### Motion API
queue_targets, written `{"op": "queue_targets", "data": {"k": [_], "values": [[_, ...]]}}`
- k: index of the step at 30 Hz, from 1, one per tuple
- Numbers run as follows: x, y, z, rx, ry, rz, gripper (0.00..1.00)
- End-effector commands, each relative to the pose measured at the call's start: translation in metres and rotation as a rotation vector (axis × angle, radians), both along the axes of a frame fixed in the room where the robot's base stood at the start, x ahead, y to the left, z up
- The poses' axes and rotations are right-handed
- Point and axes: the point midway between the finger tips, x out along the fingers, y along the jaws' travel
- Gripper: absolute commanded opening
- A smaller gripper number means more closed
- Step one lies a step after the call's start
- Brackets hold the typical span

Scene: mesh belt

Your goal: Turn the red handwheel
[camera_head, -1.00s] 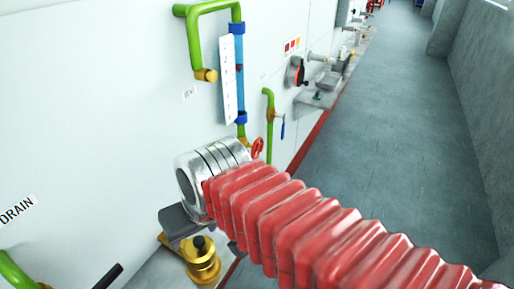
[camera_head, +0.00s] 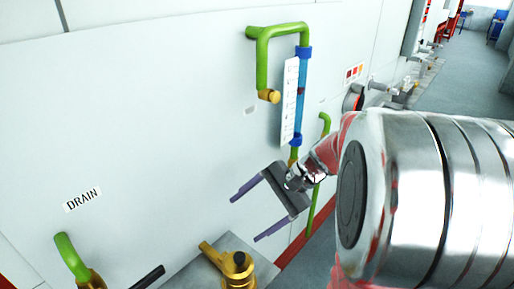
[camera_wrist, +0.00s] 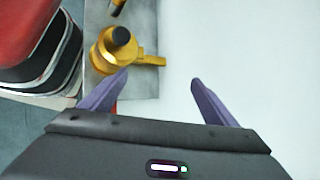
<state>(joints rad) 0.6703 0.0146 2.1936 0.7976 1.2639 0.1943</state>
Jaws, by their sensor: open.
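The red handwheel is not visible now. Its place near the lower end of the blue sight-glass pipe (camera_head: 301,95) is covered by my arm in the head view. My gripper (camera_head: 244,220) is open and empty, with its two purple fingers spread and pointing down-left, in front of the white wall and above the brass valve. In the wrist view my gripper (camera_wrist: 159,78) has nothing between its fingers. The brass valve (camera_wrist: 118,50) with its black knob lies near the left finger there, apparently beyond it.
The brass valve also shows in the head view (camera_head: 238,265) on a grey ledge. A green pipe (camera_head: 66,257) and black handle (camera_head: 148,277) are at lower left, under the DRAIN label (camera_head: 82,199). Another green pipe (camera_head: 325,122) stands beside my arm. Floor is open at far right.

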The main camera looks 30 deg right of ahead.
Motion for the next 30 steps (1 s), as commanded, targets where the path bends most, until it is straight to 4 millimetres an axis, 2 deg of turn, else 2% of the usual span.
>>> {"op": "queue_targets", "data": {"k": [1, 8, 15, 20, 24, 27, 30], "values": [[0.006, -0.014, -0.004, 0.055, 0.012, -0.056, 0.82], [0.029, -0.073, -0.012, 0.296, 0.022, -0.287, 0.82], [0.04, -0.153, -0.025, 0.543, -0.007, -0.528, 0.82], [0.035, -0.214, -0.037, 0.705, -0.052, -0.685, 0.82], [0.023, -0.269, -0.051, 0.84, -0.105, -0.818, 0.82], [0.011, -0.301, -0.059, 0.915, -0.145, -0.892, 0.82], [0.002, -0.322, -0.065, 0.965, -0.174, -0.941, 0.82]]}}
